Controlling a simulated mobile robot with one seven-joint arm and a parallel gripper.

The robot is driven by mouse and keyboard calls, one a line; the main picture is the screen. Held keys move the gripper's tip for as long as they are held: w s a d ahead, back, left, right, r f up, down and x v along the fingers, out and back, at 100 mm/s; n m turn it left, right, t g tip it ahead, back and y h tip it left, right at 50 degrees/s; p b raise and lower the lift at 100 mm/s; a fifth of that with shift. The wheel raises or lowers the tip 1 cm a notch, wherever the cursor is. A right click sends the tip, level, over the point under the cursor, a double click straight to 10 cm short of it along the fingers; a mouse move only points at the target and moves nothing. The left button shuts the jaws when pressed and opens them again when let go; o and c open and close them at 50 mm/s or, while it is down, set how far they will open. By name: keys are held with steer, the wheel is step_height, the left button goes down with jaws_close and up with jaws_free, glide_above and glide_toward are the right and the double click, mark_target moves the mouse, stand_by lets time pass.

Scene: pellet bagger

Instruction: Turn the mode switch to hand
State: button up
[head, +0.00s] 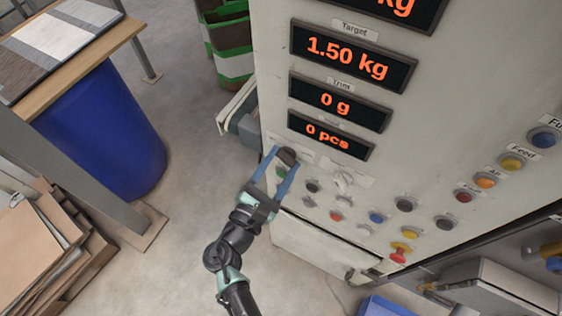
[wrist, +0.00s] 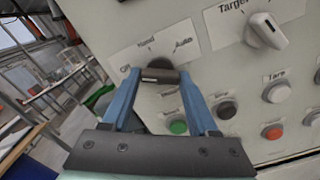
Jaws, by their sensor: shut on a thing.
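The mode switch is a dark knob on the pale panel. It shows in the wrist view (wrist: 158,64) and in the head view (head: 288,154). Around it in the wrist view, a white label reads Auto at the right, what looks like Hand above, and a partly hidden Off at the left. My gripper (head: 286,159) has its blue fingers on either side of the knob, shut on it. I cannot tell which label the knob points to.
A green button (wrist: 178,126) and a dark button (wrist: 225,110) sit just below the switch. A white selector knob (wrist: 266,31) is at upper right. Several coloured buttons fill the lower panel. A blue barrel (head: 97,130) stands left; the floor between is clear.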

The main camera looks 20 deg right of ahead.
steer(key=shift+c, duration=1)
steer(key=shift+f+m+b, duration=0.15)
steer(key=shift+m+b, duration=0.15)
steer(key=shift+b, duration=0.15)
steer(key=m+b, duration=0.5)
steer(key=b, duration=0.1)
steer(key=shift+f+m, duration=0.15)
steer(key=shift+m, duration=0.15)
steer(key=shift+r+m+b, duration=0.15)
steer(key=shift+m+b, duration=1.2)
steer(key=shift+b, duration=0.2)
steer(key=shift+r+m+b, duration=0.1)
steer(key=shift+m+b, duration=1.25)
steer(key=shift+b, duration=0.2)
steer(key=shift+r, duration=0.1)
